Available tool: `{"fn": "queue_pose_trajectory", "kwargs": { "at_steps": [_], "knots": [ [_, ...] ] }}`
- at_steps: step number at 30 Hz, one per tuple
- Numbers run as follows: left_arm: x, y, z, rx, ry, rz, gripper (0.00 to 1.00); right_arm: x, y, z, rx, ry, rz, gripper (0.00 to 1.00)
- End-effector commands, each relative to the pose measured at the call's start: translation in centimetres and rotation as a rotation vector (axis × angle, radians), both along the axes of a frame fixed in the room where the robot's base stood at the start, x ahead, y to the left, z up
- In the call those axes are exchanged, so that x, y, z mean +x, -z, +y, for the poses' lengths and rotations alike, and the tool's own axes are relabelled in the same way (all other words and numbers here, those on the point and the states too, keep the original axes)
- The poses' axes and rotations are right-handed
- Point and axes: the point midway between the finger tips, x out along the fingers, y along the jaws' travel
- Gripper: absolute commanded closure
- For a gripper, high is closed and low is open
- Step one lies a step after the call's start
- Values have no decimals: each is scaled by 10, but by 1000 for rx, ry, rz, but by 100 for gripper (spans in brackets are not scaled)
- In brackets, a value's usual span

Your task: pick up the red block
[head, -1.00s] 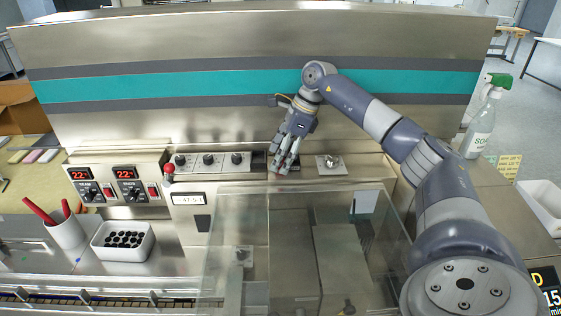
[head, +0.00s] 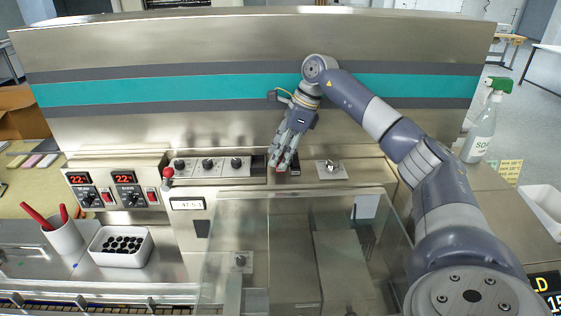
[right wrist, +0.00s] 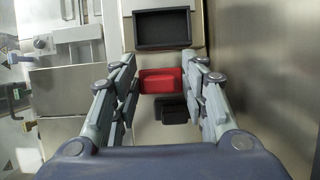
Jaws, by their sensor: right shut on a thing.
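The red block (right wrist: 160,81) lies between the fingers of my right gripper (right wrist: 162,84) in the right wrist view, and the gripper is shut on it. In the head view my right gripper (head: 283,164) points down at the ledge of the machine, right of the row of knobs. Only a small bit of red shows at its fingertips there; the fingers hide the rest. How far the block is from the surface is hard to tell. My left gripper is not in view.
A black block (right wrist: 172,109) sits close to the red block. A dark shallow tray (right wrist: 162,29) lies beyond it. The upright steel panel (head: 200,125) stands behind my gripper. A clear cover (head: 235,220) is in front, and a knob plate (head: 331,169) is to the right.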

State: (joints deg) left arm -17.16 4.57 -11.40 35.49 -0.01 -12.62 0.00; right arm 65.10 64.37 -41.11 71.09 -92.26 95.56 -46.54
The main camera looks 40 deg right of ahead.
Motion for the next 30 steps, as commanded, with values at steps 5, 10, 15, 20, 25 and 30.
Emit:
{"fn": "queue_pose_trajectory", "kwargs": {
  "at_steps": [5, 10, 15, 20, 25, 30],
  "knots": [
    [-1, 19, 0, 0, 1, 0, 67, -15, -9, 3, -2, -1, -1, 83],
    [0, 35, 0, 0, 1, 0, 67, -43, -12, 11, -4, -1, -1, 83],
    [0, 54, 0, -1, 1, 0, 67, -76, -14, 21, -5, 0, -1, 83],
    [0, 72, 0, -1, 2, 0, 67, -111, -17, 31, -5, 2, 0, 83],
    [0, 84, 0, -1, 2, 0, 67, -138, -22, 40, -4, 0, -1, 83],
    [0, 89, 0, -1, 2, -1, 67, -151, -26, 45, -1, 0, 1, 83]
  ]
}}
